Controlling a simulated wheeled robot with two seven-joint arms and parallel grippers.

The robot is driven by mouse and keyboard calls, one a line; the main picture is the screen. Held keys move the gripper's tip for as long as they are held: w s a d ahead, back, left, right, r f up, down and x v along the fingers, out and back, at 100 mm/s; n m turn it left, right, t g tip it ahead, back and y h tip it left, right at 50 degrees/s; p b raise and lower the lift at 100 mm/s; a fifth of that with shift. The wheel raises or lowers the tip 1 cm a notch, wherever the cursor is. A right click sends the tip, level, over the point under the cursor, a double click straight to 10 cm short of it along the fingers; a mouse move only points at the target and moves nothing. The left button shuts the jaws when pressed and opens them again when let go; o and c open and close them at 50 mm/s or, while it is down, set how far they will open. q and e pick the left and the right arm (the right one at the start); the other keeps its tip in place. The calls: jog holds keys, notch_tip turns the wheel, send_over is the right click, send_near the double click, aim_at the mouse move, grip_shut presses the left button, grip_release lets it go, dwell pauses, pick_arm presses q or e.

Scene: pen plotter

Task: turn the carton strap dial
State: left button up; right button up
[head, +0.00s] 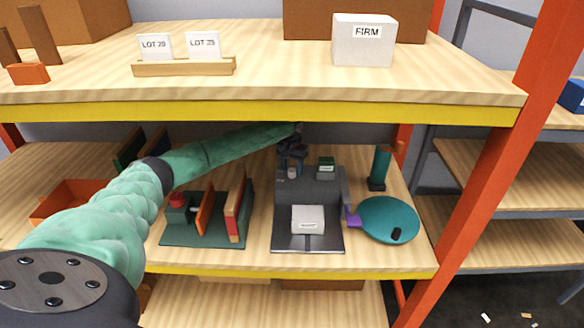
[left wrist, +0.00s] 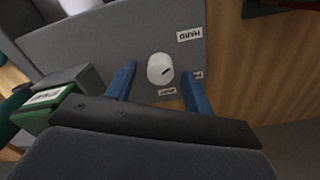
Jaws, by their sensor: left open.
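The dial (left wrist: 160,69) is a round white knob with a short dark mark, on a grey panel (left wrist: 90,45) in the left wrist view. A label reading HARD (left wrist: 189,35) is above right of it; a small label (left wrist: 167,91) lies below, too small to read, and another is partly hidden by a finger. My left gripper (left wrist: 158,74) is open, its blue fingers on either side of the dial; contact cannot be told. In the head view my left gripper (head: 291,158) is at the back of the grey machine (head: 308,205). My right gripper is not in view.
A green box (head: 326,168) is beside my left gripper, also in the left wrist view (left wrist: 50,107). A teal disc (head: 388,219) and cylinder (head: 380,168) stand right, a green-based fixture (head: 205,235) left. The upper shelf (head: 270,85) overhangs; a white FIRM carton (head: 362,45) is on it.

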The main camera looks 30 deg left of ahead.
pick_arm(q)
jog(key=shift+f, duration=0.65)
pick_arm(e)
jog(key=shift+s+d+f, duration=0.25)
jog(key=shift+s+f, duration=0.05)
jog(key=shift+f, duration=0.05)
pick_arm(q)
jog(key=shift+c, duration=0.4)
jog(key=c, duration=0.9)
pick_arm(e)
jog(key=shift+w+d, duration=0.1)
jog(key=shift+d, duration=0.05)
